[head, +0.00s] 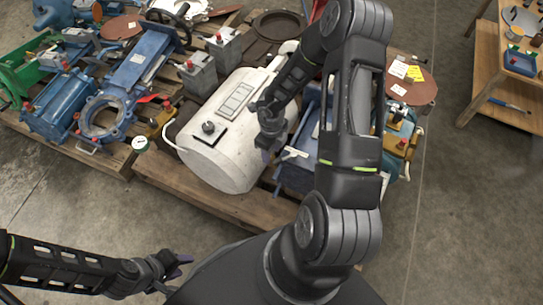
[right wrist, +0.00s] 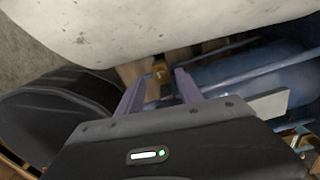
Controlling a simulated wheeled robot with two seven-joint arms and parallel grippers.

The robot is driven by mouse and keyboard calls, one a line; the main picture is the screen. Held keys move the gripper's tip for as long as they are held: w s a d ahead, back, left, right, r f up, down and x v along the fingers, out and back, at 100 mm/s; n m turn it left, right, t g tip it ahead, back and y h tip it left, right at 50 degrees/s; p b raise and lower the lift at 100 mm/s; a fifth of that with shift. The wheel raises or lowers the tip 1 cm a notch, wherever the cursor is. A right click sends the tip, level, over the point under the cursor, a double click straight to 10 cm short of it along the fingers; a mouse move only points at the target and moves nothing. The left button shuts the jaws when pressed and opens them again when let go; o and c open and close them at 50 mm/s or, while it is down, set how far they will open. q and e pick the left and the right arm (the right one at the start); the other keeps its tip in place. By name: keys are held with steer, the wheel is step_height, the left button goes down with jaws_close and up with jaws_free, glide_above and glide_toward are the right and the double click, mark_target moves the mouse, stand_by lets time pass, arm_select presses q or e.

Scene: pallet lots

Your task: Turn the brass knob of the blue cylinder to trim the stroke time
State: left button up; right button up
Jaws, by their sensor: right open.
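A blue cylinder (head: 297,172) lies on the pallet, right of the white tank and partly hidden by my right arm. It fills the right side of the right wrist view (right wrist: 240,72), with thin rods along it. A small brass part (right wrist: 160,69), which looks like the knob, shows past and between the fingertips there; I see no contact. My right gripper (head: 268,150) is open, pointing down between the white tank and the blue cylinder. My left gripper (head: 176,270) is empty, its fingers apart, low in front of the pallet.
Blue valves and a green frame (head: 22,75) crowd the pallet's left. A wooden bench (head: 500,85) stands at right. The front floor is clear.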

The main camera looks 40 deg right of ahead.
step_height(320, 180, down, 2)
steer(key=shift+c, duration=0.3)
jaws_close()
stand_by(0.3)
